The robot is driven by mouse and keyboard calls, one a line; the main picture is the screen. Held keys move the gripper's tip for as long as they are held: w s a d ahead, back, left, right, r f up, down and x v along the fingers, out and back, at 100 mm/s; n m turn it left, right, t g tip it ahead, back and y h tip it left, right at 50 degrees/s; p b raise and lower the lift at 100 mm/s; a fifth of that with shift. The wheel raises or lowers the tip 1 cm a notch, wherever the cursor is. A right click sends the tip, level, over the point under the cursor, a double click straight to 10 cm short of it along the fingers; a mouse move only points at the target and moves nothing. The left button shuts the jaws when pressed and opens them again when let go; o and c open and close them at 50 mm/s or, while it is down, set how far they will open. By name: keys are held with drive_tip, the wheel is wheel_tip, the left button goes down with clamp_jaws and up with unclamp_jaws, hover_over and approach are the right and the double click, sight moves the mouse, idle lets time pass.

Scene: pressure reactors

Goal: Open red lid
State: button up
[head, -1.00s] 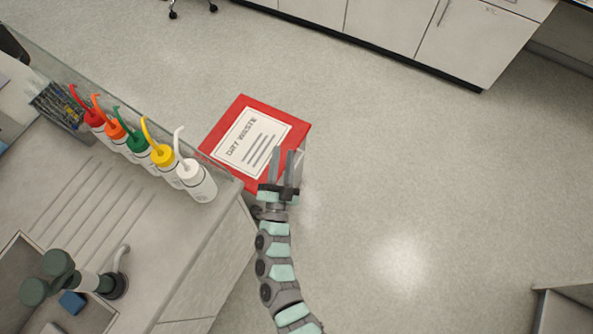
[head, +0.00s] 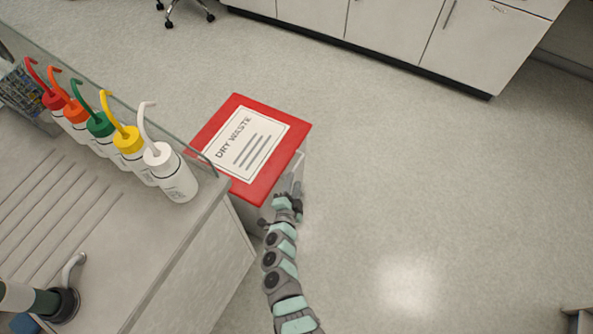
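The red lid (head: 282,149) lies flat and closed on a pale bin (head: 248,213) beside the counter. A white label reading "DRY WASTE" (head: 246,143) covers most of its top. My gripper (head: 295,186) is at the lid's right side, near its front right corner and seemingly lower than its top surface. Its fingers are small and hard to make out against the bin's pale side. I cannot tell whether they touch the lid or how far apart they are.
The counter (head: 150,262) stands left of the bin, with several squeeze bottles along its edge; the white-capped bottle (head: 173,178) is nearest the lid. Cabinets (head: 400,30) line the back. The floor (head: 430,190) to the right is clear.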

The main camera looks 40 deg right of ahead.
sight(296, 169)
drive_tip(key=b+x, duration=0.3)
drive_tip(key=x, duration=0.4)
drive_tip(key=shift+c, duration=0.2)
clamp_jaws()
idle(1.0)
